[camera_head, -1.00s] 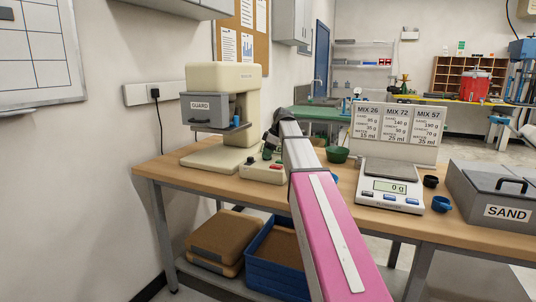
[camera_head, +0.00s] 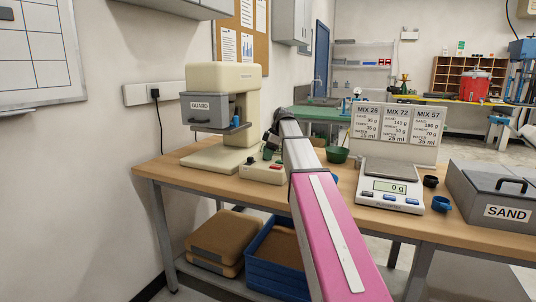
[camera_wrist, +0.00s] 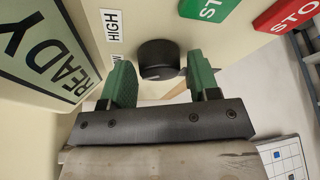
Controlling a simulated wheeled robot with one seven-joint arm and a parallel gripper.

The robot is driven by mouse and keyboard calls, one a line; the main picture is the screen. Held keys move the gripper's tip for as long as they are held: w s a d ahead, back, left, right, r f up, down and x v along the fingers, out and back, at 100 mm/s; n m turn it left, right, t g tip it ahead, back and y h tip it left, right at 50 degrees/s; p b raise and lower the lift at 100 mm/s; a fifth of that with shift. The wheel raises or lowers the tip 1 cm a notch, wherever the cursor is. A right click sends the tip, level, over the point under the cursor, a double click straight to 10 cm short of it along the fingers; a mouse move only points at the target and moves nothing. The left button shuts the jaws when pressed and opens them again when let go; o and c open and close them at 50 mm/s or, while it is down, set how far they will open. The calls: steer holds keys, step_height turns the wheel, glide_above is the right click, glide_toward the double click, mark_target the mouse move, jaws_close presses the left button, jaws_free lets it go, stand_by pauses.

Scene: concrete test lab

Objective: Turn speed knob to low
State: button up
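The speed knob (camera_wrist: 158,54) is round and black on a cream panel in the wrist view. A HIGH label (camera_wrist: 112,25) lies to its left; a second label below it is mostly hidden by a finger. My gripper (camera_wrist: 160,70) is open, with one green finger on each side of the knob and gaps visible between fingers and knob. I cannot tell the knob's pointer setting. In the head view my gripper (camera_head: 268,153) is at the cream control box (camera_head: 262,174) in front of the mixer (camera_head: 225,75), and my arm hides part of it.
A green button (camera_wrist: 208,8) and a red STOP button (camera_wrist: 288,14) are close to the right finger. A READY display (camera_wrist: 42,50) is at the left. The scale (camera_head: 390,185), green bowl (camera_head: 337,155) and SAND bin (camera_head: 495,193) stand right of my arm on the bench.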

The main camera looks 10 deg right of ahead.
steer(key=shift+o, duration=0.5)
steer(key=shift+r, duration=0.1)
steer(key=v, duration=1)
steer(key=shift+r, duration=0.3)
steer(key=shift+d, duration=0.15)
